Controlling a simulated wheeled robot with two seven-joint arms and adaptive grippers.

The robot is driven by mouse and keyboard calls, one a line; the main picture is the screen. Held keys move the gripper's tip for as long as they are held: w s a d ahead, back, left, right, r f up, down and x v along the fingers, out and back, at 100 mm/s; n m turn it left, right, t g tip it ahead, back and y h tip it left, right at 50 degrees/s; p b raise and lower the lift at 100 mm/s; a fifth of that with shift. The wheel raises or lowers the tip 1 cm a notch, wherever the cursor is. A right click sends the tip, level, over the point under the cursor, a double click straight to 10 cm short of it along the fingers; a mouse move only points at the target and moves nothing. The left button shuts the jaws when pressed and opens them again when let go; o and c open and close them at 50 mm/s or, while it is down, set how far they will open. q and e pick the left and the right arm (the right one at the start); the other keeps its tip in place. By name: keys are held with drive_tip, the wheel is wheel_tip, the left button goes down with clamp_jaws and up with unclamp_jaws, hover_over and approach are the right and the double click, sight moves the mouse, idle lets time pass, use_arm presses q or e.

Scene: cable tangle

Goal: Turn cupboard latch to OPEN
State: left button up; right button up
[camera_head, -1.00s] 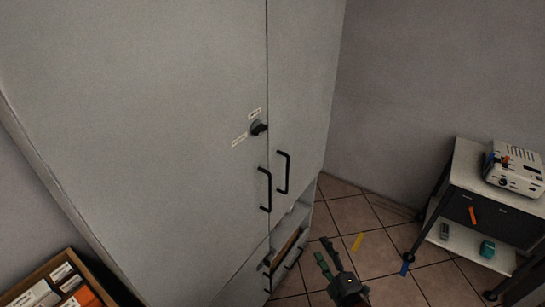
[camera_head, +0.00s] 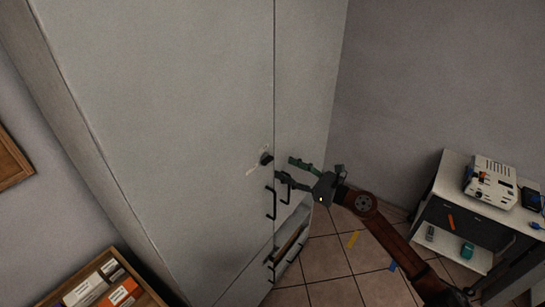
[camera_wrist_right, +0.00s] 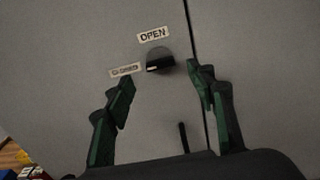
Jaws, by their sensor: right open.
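The cupboard latch (camera_head: 266,158) is a dark round knob on the grey cupboard (camera_head: 180,110), beside the seam between its two doors. In the right wrist view the latch (camera_wrist_right: 160,60) has a pale mark on its lower left, on the side of the CLOSED label (camera_wrist_right: 124,71). The OPEN label (camera_wrist_right: 153,34) sits just above the latch. My right gripper (camera_head: 284,168) is open and empty, a little right of the latch in the head view. In the right wrist view its fingers (camera_wrist_right: 161,75) frame the latch from both sides without visible contact. My left gripper is out of view.
Black door handles (camera_head: 271,202) stick out just below the latch, near my right gripper. An open drawer or shelf (camera_head: 291,243) is lower down. A cart (camera_head: 433,195) with a white device (camera_head: 490,181) stands at right.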

sight(270, 160)
drive_tip(key=p+x, duration=0.1)
drive_tip(key=x, duration=0.6)
drive_tip(key=shift+c, duration=0.2)
drive_tip(key=c, duration=1.1)
